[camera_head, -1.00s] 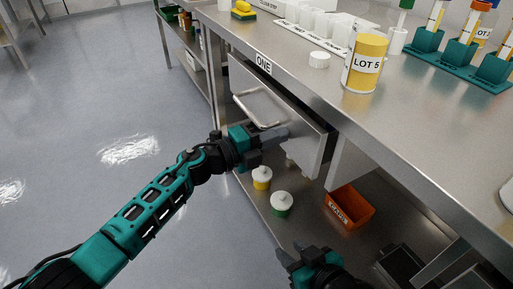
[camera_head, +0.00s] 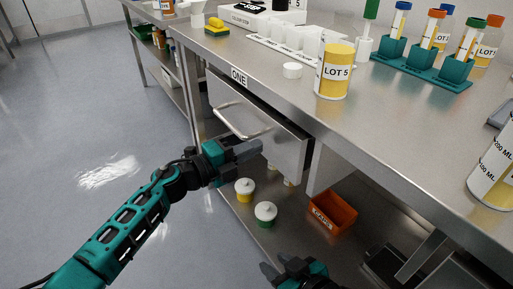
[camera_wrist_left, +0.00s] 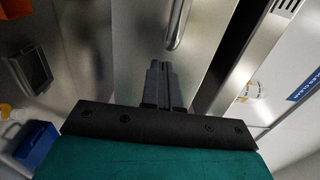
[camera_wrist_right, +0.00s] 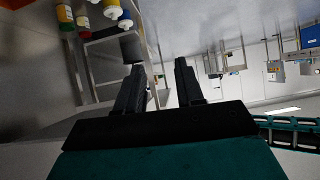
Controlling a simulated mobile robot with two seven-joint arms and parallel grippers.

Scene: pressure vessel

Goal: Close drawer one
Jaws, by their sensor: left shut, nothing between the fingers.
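Drawer one's steel front (camera_head: 278,128) sits below the label ONE (camera_head: 239,77) at the bench edge, with a bar handle (camera_head: 240,128). The handle also shows just beyond the tips in the left wrist view (camera_wrist_left: 176,25). Contact is unclear. My right gripper (camera_wrist_right: 160,75) is open and empty, low in front of the bench.
Below the drawer, a shelf holds two white-lidded jars (camera_head: 245,189) (camera_head: 265,213) and an orange bin (camera_head: 332,213). The floor at left is clear.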

